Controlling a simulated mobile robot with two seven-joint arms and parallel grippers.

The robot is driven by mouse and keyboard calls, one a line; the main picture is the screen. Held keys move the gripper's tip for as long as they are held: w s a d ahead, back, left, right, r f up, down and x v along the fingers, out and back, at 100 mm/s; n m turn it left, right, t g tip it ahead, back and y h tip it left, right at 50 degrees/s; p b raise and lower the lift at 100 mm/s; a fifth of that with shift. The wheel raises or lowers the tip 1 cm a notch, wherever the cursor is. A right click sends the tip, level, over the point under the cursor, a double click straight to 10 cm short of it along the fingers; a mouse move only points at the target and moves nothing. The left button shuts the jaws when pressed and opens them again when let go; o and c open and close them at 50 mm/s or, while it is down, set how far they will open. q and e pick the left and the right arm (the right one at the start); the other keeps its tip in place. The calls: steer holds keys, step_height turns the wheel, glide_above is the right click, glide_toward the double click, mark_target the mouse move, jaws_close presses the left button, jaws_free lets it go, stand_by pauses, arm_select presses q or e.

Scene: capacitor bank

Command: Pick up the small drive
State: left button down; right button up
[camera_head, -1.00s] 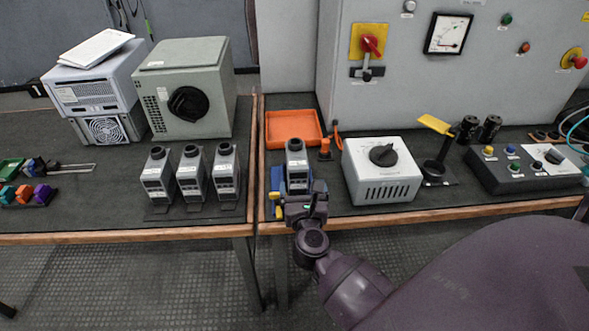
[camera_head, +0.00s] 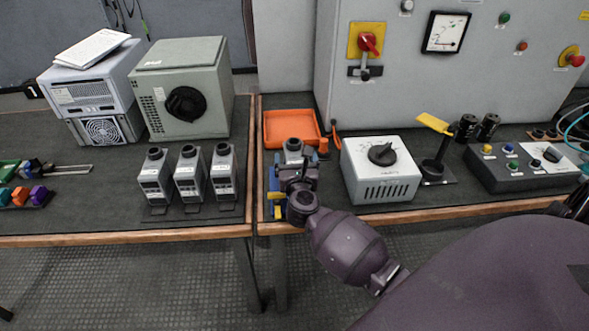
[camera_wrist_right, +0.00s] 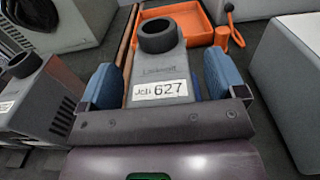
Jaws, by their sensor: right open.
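A small grey drive (camera_head: 293,151) with a round dark collar on top stands upright near the front left of the right-hand table. In the right wrist view the drive (camera_wrist_right: 160,68) fills the middle and bears a white label reading 627. My right gripper (camera_head: 293,177) is at the drive, hiding its lower part in the head view. In the wrist view the blue finger pads of my right gripper (camera_wrist_right: 162,80) stand on either side of the drive, open, with a gap visible at the right pad. My left gripper is not in view.
Three similar drives (camera_head: 189,176) stand on the left table. An orange tray (camera_head: 291,115) lies behind the drive, a white dial box (camera_head: 380,185) to its right. A blue and yellow object (camera_head: 276,200) is close on its left. A grey cabinet (camera_head: 460,75) stands behind.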

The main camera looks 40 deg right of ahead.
jaws_close()
steer(key=shift+r, duration=0.1)
stand_by(0.4)
